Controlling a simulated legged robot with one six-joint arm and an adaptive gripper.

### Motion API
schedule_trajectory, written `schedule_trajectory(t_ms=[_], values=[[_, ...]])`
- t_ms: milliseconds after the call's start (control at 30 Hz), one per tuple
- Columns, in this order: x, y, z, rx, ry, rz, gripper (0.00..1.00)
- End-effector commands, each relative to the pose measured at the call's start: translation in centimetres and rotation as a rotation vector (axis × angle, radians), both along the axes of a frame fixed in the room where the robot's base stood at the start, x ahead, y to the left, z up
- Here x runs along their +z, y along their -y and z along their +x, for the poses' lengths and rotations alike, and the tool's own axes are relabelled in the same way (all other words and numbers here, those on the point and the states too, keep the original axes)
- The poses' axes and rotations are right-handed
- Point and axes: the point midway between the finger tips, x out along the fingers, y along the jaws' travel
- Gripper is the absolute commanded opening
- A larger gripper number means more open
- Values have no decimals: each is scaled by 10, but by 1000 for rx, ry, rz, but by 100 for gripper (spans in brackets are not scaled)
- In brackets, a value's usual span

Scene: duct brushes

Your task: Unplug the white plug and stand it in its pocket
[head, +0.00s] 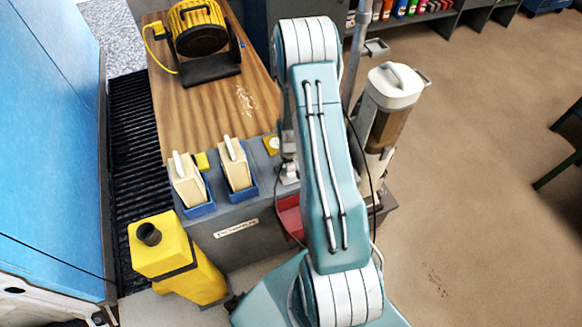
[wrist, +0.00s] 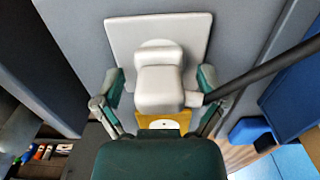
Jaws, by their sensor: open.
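The white plug (wrist: 158,88) sits against a light grey square plate (wrist: 125,35) in the wrist view, with a dark cable (wrist: 262,68) running off to the right. My gripper (wrist: 160,84) is open, with one green-padded finger on each side of the plug. A gap seems to show beside each finger; contact cannot be told for sure. In the head view my arm hides most of the gripper and the plug. A red open-looking box (head: 290,216) stands partly behind my arm; whether it is the plug's pocket cannot be told.
Two cream brushes (head: 187,180) stand in blue holders (head: 201,209) on the grey cabinet (head: 240,240). A yellow canister (head: 165,248) stands front left, a vacuum-like machine (head: 390,105) right.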

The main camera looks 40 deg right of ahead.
Motion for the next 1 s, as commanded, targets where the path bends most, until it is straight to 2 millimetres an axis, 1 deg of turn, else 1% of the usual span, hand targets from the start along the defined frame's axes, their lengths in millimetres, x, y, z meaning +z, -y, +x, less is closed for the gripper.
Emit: schedule_trajectory(t_ms=[867,900,967,1000], values=[[0,0,0,0,0,0,91],[0,0,0,0,0,0,87],[0,0,0,0,0,0,60],[0,0,0,0,0,0,42]])
